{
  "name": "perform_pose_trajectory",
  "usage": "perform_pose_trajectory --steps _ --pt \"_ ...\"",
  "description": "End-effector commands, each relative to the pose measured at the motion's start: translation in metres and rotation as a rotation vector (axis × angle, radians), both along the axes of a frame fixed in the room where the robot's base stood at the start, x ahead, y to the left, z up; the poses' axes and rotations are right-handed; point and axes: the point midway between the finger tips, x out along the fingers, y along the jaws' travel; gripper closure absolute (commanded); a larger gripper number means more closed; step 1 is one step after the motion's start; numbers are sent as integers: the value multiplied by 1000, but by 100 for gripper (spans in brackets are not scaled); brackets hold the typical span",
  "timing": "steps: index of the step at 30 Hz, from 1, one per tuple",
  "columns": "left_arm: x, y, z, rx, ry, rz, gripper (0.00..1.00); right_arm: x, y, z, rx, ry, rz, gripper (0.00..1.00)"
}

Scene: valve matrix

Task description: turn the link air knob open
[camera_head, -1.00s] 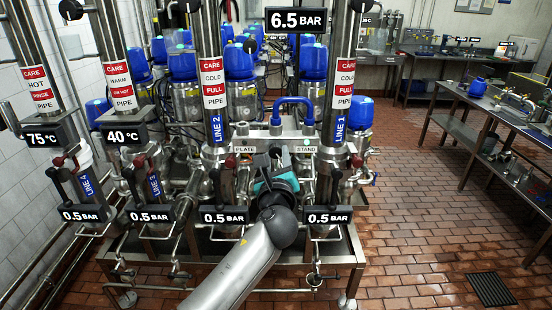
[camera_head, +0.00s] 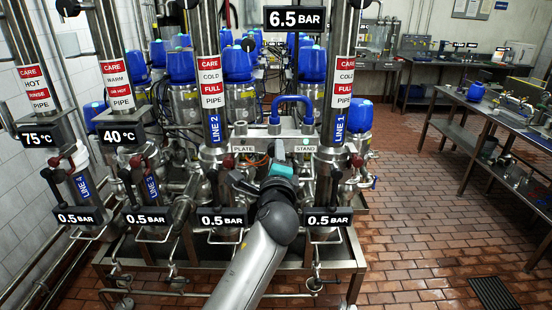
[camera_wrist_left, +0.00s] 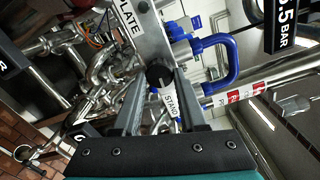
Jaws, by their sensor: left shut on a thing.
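The link air knob is a small round black knob (camera_wrist_left: 160,75) on the grey panel (camera_wrist_left: 145,38), between the PLATE and STAND labels in the left wrist view. My left gripper (camera_wrist_left: 161,88) has one finger on each side of it and is shut on it. In the head view my left gripper (camera_head: 277,156) reaches the panel between the PLATE label (camera_head: 243,149) and the STAND label (camera_head: 305,148). There the gripper hides the knob. How far the knob is turned cannot be told. My right gripper is not in view.
A blue bent pipe (camera_head: 291,101) rises just above the panel. LINE 2 pipe (camera_head: 213,128) and LINE 1 pipe (camera_head: 339,128) stand on either side, with red-knobbed valves close by. A steel table (camera_head: 505,108) stands at the right, and brick-tiled floor (camera_head: 420,235) lies free before it.

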Motion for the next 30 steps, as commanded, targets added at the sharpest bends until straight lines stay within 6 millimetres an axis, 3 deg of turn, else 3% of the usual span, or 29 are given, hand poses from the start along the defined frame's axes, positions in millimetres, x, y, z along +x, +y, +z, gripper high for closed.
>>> perform_pose_trajectory --steps 23,24,30 --pt "0 0 0 -98 2 0 100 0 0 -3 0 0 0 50" --pt "0 0 0 -97 2 0 54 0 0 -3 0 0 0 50" --pt "0 0 0 -96 1 0 32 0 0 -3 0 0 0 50"
